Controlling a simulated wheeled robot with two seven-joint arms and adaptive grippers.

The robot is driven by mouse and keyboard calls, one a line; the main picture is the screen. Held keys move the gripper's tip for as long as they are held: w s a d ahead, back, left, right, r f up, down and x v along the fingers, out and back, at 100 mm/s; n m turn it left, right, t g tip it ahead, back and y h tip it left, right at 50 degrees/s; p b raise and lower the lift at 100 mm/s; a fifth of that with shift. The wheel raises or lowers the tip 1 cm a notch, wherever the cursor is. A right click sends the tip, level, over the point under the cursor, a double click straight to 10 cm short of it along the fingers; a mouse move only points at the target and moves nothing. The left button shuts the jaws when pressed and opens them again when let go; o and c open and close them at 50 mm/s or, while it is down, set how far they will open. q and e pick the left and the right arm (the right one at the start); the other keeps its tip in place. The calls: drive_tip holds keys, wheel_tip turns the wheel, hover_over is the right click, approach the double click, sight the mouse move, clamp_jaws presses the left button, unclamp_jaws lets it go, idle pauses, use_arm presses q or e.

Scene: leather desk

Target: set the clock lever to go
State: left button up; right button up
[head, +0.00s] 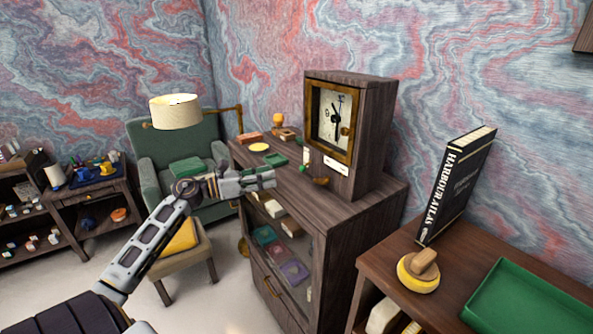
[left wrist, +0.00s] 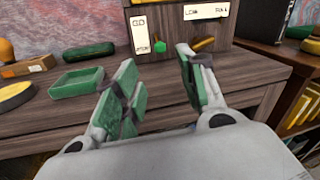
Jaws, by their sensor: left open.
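The clock (head: 350,125) is a dark wooden case with a brass-framed dial, standing on a wooden cabinet. Low on its front, in the left wrist view, an upright white plate (left wrist: 140,33) reads GO at the top and STOP at the bottom. A lever with a green knob (left wrist: 160,46) sits beside the plate's lower end, by STOP. A brown wooden lever (left wrist: 204,44) is to its right, under a LOW–FULL plate (left wrist: 206,11). My left gripper (left wrist: 157,66) is open and empty, facing the clock front, apart from both levers. It also shows in the head view (head: 272,180). My right gripper is not in view.
A small green tray (left wrist: 77,82) and a dark green object (left wrist: 89,52) lie on the cabinet top (head: 377,193), left of the clock. A tall black book (head: 455,185) and a large green tray (head: 530,305) are on the right-hand furniture. A green armchair (head: 150,145) stands behind left.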

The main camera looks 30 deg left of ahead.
sight(303, 168)
use_arm(q)
drive_tip(key=x, duration=0.4)
drive_tip(key=shift+d+r+p, duration=0.1)
drive_tip(key=shift+p, duration=0.3)
drive_tip(key=shift+x, duration=1.1)
drive_tip(key=shift+p+x, duration=0.45)
drive_tip(key=shift+x, duration=1.7)
drive_tip(key=shift+w, duration=0.15)
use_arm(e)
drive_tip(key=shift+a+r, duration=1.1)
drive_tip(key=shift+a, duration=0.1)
use_arm(q)
clamp_jaws()
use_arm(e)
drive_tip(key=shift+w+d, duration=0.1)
